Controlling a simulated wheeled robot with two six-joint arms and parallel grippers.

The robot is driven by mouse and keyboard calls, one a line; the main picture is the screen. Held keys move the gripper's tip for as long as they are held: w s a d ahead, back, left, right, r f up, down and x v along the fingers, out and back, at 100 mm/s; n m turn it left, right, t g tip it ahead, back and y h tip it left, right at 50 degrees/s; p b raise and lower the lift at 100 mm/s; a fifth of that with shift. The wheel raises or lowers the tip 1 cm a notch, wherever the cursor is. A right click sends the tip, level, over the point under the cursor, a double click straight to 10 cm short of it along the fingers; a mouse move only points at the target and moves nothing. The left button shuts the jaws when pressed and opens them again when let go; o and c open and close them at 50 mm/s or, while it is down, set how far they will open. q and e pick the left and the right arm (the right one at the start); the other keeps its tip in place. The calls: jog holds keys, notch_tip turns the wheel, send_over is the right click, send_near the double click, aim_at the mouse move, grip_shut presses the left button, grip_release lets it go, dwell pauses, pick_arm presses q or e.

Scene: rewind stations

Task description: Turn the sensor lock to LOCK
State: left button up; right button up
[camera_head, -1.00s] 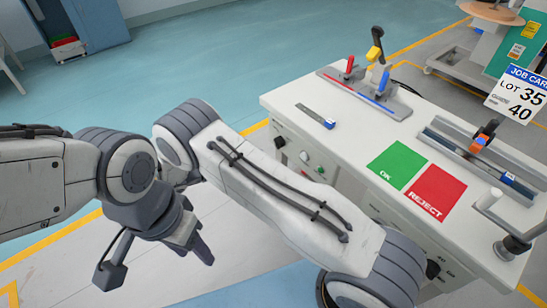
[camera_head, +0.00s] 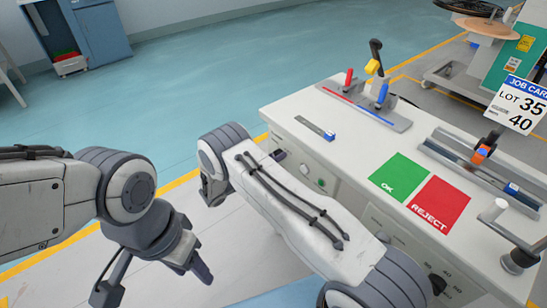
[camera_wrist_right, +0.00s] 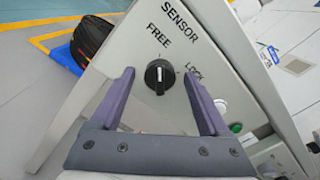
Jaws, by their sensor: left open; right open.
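The sensor lock is a round black knob (camera_wrist_right: 159,77) with a white pointer mark, on the white cabinet's front panel. The mark points up in the right wrist view, towards the word FREE; LOCK is printed to the right. My right gripper (camera_wrist_right: 159,90) is open, its two purple fingers on either side of the knob with a gap on each side. In the head view the knob (camera_head: 279,155) shows just beyond my right arm, which hides the right gripper. My left gripper (camera_head: 192,264) is open and empty, low at the left, away from the cabinet.
A white button (camera_wrist_right: 221,105) and a green button (camera_wrist_right: 235,127) sit close to the right finger. The cabinet top (camera_head: 345,165) carries a green OK mat (camera_head: 398,176), a red REJECT mat (camera_head: 439,202) and rail fixtures. Open floor lies left of the cabinet.

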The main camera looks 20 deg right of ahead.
jog(key=shift+d, duration=0.15)
grip_shut()
jog(key=shift+m, duration=0.5)
jog(key=m+b, duration=0.7)
jog(key=m, duration=0.9)
jog(key=shift+f+m, duration=0.1)
jog(key=shift+m, duration=0.3)
jog(key=shift+s, duration=0.1)
